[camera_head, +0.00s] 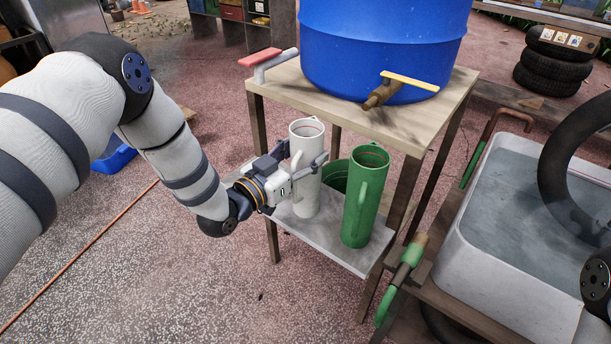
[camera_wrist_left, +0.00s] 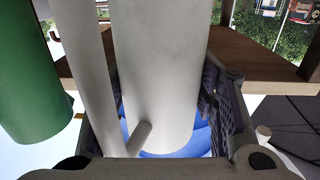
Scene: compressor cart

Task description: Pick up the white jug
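The white jug (camera_head: 306,190) is a tall upright cylinder on the lower shelf (camera_head: 335,247) of the wooden stand, beside a green jug (camera_head: 364,205). My left gripper (camera_head: 308,160) is at the upper half of the white jug, with one finger on each side. In the left wrist view, the white jug (camera_wrist_left: 160,60) fills the space between the fingers, and both pads lie against its sides. Its handle (camera_wrist_left: 92,85) is on the side towards my palm. The left gripper (camera_wrist_left: 162,100) looks shut on the jug. My right gripper is not in view.
The stand's top (camera_head: 285,83) is just above the jugs and carries a blue drum (camera_head: 380,45) with a tap. A red-handled lever (camera_head: 262,58) sticks out at its left corner. A water-filled tub (camera_head: 530,205) stands at right. The floor at left is mostly clear.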

